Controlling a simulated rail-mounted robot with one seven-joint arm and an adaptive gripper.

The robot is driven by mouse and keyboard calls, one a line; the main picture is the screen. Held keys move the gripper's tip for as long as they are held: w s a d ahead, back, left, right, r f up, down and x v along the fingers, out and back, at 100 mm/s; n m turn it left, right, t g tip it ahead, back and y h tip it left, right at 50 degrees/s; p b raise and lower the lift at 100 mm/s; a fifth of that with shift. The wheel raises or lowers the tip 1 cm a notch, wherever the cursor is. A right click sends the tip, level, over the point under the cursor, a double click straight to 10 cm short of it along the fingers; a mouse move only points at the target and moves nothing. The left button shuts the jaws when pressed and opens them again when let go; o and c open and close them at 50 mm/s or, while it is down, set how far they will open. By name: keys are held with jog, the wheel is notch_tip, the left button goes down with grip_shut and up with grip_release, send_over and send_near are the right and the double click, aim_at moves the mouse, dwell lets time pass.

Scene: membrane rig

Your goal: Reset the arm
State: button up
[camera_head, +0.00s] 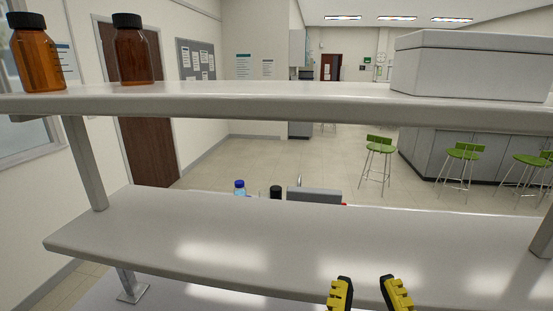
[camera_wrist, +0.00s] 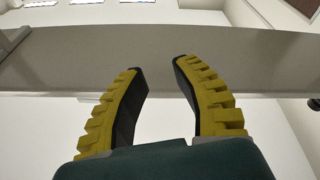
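My gripper (camera_head: 368,284) shows at the bottom of the head view, right of centre, in front of the lower shelf's front edge. Its two yellow and black fingers are apart with nothing between them. In the wrist view the same gripper (camera_wrist: 160,80) is open and empty. Beyond the fingertips there is a grey shelf band (camera_wrist: 60,58). The rest of my arm is out of the head view.
An upper shelf (camera_head: 270,103) holds two amber bottles, one at far left (camera_head: 38,60) and one beside it (camera_head: 135,55), and a white box (camera_head: 470,68) at right. The lower shelf (camera_head: 200,230) is bare. Behind it stand a blue-capped bottle (camera_head: 239,188) and a black-capped item (camera_head: 275,192).

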notch_tip(320, 180, up, 26)
jog(key=s+a+m+t+y+p, duration=0.1)
jog(key=a+y+p, duration=0.1)
jog(key=p, duration=2.1)
jog(key=shift+s+a+f+m+y, duration=0.2)
jog(key=shift+a+f+m+y, duration=0.05)
jog(key=shift+a+m+y, duration=0.2)
